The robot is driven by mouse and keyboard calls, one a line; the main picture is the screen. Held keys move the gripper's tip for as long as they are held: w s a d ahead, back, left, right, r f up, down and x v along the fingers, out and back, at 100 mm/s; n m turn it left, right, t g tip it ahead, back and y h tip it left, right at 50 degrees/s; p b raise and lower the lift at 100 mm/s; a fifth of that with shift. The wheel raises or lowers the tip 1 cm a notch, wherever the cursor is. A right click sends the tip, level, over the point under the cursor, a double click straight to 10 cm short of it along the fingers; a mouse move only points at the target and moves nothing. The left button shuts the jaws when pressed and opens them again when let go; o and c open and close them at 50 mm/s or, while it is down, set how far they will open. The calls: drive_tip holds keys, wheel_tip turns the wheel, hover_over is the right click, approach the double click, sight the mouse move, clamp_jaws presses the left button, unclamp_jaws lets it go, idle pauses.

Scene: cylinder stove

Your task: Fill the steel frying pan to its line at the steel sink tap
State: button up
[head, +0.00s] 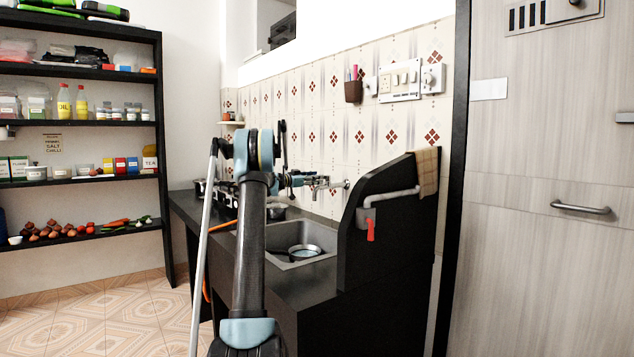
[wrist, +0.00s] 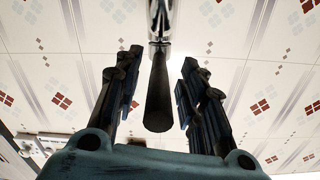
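The steel frying pan (head: 304,252) sits in the steel sink (head: 324,239). Its rim and pale bluish inside show; I cannot tell the water level or see a fill line. The tap (head: 338,184) comes out of the tiled wall above the sink. My gripper (head: 308,181) is up at the tap, above the pan. In the wrist view my gripper (wrist: 157,100) is open, its fingers on either side of a dark tapered lever (wrist: 158,95) below the chrome tap body (wrist: 160,22). Gaps show between the lever and both fingers.
A black side panel (head: 390,215) with a cloth (head: 427,172) rises right of the sink. A stove, partly hidden by my arm, stands on the dark counter (head: 185,205) at left. Shelves (head: 80,130) stand at far left. A door (head: 545,260) is at right.

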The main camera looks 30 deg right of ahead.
drive_tip(key=shift+w+d, duration=0.1)
drive_tip(key=shift+d, duration=1)
